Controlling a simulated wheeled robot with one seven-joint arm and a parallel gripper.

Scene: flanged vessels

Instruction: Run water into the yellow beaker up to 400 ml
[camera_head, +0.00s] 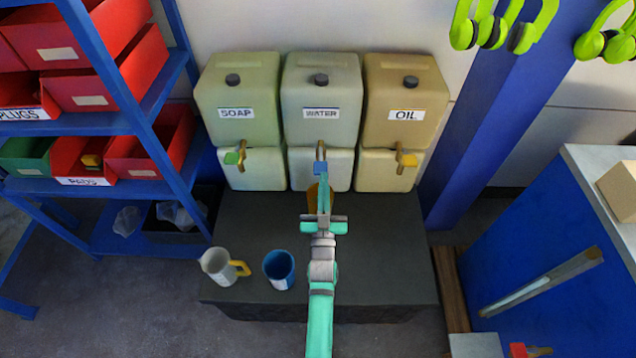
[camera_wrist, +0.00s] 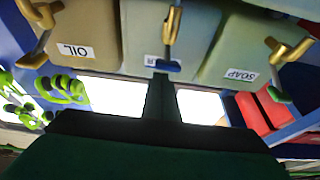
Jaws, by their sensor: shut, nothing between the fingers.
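The water tank (camera_head: 320,85) stands in the middle of three tanks. Its brass tap (camera_head: 320,150) has a blue handle (camera_head: 319,168); in the wrist view the tap (camera_wrist: 172,25) and blue handle (camera_wrist: 167,66) appear upside down. My gripper (camera_head: 323,190) is shut and empty, its fingertips close to the blue handle. In the wrist view the fingertips (camera_wrist: 161,78) overlap the handle's edge; I cannot tell if they touch. The yellow beaker (camera_head: 311,197) is below the water tap, mostly hidden behind my gripper. Its water level cannot be seen.
The soap tank (camera_head: 237,85) and oil tank (camera_head: 405,85) flank the water tank, each with a tap. The bench's right side is clear.

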